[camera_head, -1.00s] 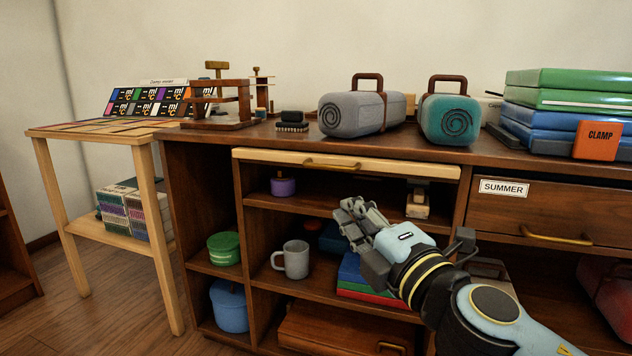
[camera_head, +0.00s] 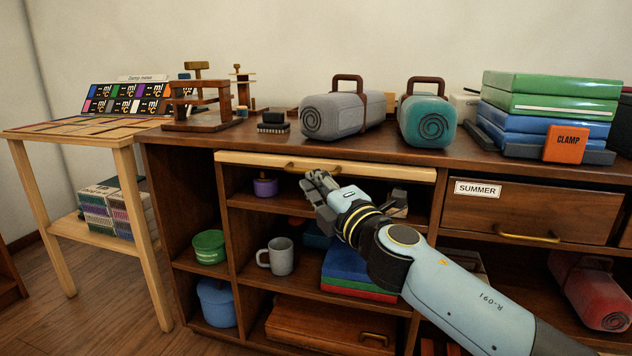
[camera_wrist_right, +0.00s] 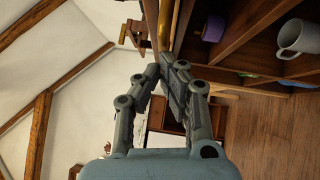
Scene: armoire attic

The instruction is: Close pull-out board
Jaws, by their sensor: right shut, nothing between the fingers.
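The pull-out board (camera_head: 390,171) is a pale wooden strip under the cabinet's top, with a brass handle (camera_head: 300,167) on its front. Its front edge stands slightly proud of the cabinet. My right gripper (camera_head: 316,178) is shut and empty, just below and in front of the handle. In the right wrist view the shut fingers (camera_wrist_right: 170,72) lie close to the brass handle (camera_wrist_right: 165,22); whether they touch it I cannot tell. My left gripper is in neither view.
Below the board are open shelves with a purple pot (camera_head: 265,187), a grey mug (camera_head: 277,257) and stacked books (camera_head: 350,272). The SUMMER drawer (camera_head: 530,212) is to the right. Two rolled cases (camera_head: 343,114) stand on top.

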